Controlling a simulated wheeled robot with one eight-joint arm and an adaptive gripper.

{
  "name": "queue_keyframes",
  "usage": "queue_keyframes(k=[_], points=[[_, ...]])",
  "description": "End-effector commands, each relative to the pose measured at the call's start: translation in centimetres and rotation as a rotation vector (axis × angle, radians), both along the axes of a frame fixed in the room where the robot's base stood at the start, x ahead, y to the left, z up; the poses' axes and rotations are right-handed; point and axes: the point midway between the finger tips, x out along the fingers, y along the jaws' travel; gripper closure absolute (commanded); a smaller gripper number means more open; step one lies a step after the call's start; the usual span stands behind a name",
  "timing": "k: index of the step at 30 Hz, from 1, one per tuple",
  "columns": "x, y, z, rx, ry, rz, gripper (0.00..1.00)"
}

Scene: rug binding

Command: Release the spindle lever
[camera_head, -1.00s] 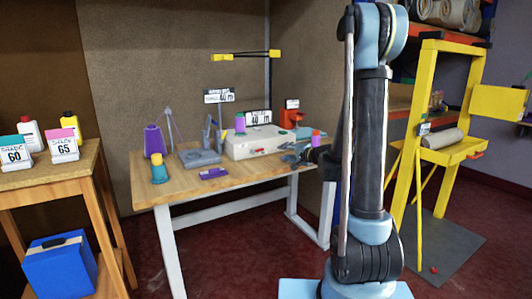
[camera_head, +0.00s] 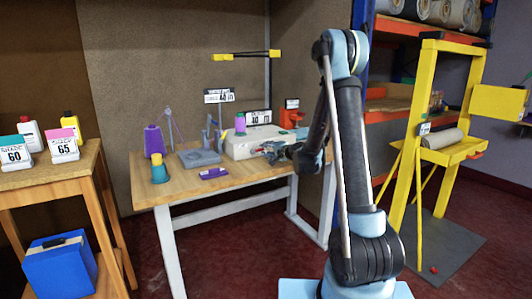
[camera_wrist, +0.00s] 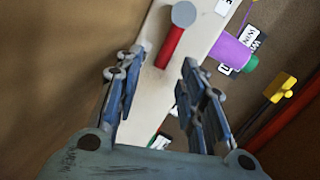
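The wrist view shows a red lever (camera_wrist: 170,48) with a round grey knob, standing on a long pale surface. It lies ahead of my open gripper (camera_wrist: 160,88), roughly between the lines of the two fingers, and nothing is between the fingertips. I cannot tell the exact gap from fingers to lever. In the head view the pale machine box (camera_head: 240,149) sits on the wooden table, with my gripper (camera_head: 272,151) at its right front. The lever is not clear there. A purple spool with a green end (camera_wrist: 233,52) shows beside the lever.
The table (camera_head: 180,190) also holds a purple cone (camera_head: 154,141), a yellow-teal cone (camera_head: 159,172), a grey block (camera_head: 198,157) and a purple piece (camera_head: 214,173). A red device (camera_head: 291,117) stands behind the box. A yellow frame (camera_head: 409,165) stands right.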

Motion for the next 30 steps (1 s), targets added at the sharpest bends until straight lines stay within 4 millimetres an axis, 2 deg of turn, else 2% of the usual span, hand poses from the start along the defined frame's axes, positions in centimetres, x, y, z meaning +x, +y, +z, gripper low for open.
queue_keyframes(k=[6, 15, 16, 20, 21, 30], points=[[1.13, 0.95, -0.33, 0.0, 0.0, 0.0, 0.63], [1.24, 1.04, -0.36, 0.0, 0.0, 0.0, 0.63], [1.25, 1.04, -0.36, 0.0, 0.0, 0.0, 0.68], [1.24, 1.03, -0.36, 0.0, 0.0, 0.0, 0.97], [1.24, 1.03, -0.36, 0.0, 0.0, 0.0, 1.0], [1.22, 1.01, -0.36, -0.002, -0.002, 0.001, 1.0]])
